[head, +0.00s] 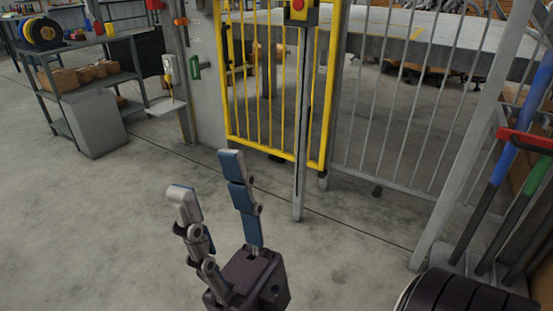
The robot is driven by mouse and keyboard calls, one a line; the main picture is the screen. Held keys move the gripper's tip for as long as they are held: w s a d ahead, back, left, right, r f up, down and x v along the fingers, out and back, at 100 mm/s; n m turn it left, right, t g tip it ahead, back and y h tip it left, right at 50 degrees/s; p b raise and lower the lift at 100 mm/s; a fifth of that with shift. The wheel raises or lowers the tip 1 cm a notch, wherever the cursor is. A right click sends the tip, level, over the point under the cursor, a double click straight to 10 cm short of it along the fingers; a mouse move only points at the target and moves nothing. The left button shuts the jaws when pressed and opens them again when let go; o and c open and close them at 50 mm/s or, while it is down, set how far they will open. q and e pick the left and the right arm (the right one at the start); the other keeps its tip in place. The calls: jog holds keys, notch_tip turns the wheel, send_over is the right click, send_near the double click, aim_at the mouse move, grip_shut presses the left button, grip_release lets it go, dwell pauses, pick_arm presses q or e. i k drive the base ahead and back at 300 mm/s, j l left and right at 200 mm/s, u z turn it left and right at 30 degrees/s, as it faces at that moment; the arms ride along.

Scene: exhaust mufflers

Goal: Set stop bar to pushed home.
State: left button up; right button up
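My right gripper (206,172) is in the lower middle of the head view. Its two blue-padded fingers stand apart and point up, with only bare floor between and around them. It is empty and well in front of the yellow gate (231,110). A green handle (195,68) is on the grey panel left of the gate. I cannot tell which part is the stop bar. My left gripper is not in view.
A grey barred fence (388,110) continues right of the gate. Tools with blue and green handles (505,150) lean in a rack with a red bar (527,141) at the right. A shelf unit (100,88) stands at the left.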

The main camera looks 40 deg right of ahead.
aim_at(199, 67)
jog(key=i+l+u, duration=0.1)
jog(key=i+l, duration=0.7)
jog(key=i+l+u, duration=0.15)
jog(key=i+l, duration=0.7)
jog(key=i+l+u, duration=0.1)
jog(key=i+l, duration=0.7)
jog(key=l, duration=0.1)
